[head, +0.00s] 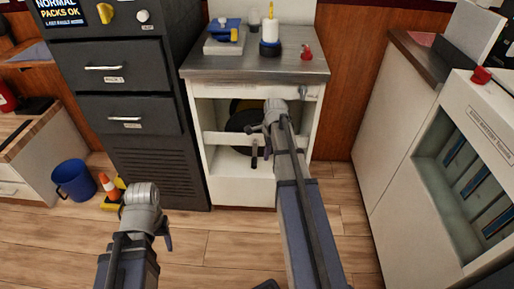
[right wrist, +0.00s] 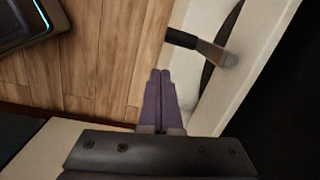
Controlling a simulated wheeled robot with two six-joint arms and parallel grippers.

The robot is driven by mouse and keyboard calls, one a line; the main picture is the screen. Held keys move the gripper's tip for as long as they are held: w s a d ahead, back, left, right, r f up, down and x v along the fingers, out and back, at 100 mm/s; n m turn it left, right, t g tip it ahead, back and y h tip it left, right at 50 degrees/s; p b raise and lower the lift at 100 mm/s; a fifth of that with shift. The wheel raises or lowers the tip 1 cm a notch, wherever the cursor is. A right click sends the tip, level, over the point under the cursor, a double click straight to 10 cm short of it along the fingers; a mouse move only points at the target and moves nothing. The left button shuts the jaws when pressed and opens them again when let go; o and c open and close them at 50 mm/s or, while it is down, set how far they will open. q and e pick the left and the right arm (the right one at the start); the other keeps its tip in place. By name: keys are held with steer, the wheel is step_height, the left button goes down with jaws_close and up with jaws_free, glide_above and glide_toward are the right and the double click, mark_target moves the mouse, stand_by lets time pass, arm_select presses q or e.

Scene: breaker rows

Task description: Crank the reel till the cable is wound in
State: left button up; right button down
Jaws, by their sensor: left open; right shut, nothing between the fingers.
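The dark reel (head: 243,121) sits inside the white cabinet (head: 240,190), behind its front crossbar, and my right arm hides part of it. Its crank handle (head: 254,154) hangs down in front. In the right wrist view the crank shows a black grip (right wrist: 181,38) on a metal arm (right wrist: 216,53). My right gripper (right wrist: 160,74) is shut and empty, a short way from the grip and apart from it. In the head view it is at the cabinet front (head: 267,150). My left gripper (head: 167,241) is open, low at the left over the floor. I cannot make out the cable.
Dark drawers (head: 120,80) stand left of the cabinet. A white unit (head: 440,190) stands at right. A bottle and small items top the cabinet. The middle floor is clear.

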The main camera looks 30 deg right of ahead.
step_height(320, 180, down, 8)
steer(key=d+m+g+b, duration=0.1)
steer(key=d+m+b, duration=0.1)
steer(key=b, duration=0.7)
arm_select(q)
step_height(320, 180, down, 7)
steer(key=w+p, duration=0.1)
steer(key=shift+r, duration=0.2)
arm_select(e)
steer(key=a, duration=0.1)
steer(key=w+a+r, duration=0.1)
steer(key=w+a, duration=0.1)
steer(key=shift+a+r, duration=0.15)
steer(key=shift+a, duration=0.15)
arm_select(q)
steer(key=shift+d+f, duration=0.1)
steer(key=shift+f, duration=0.2)
arm_select(e)
steer(key=shift+w+a+f+t+y, duration=0.2)
steer(key=shift+a+t+y, duration=0.1)
steer(key=shift+a+y, duration=0.1)
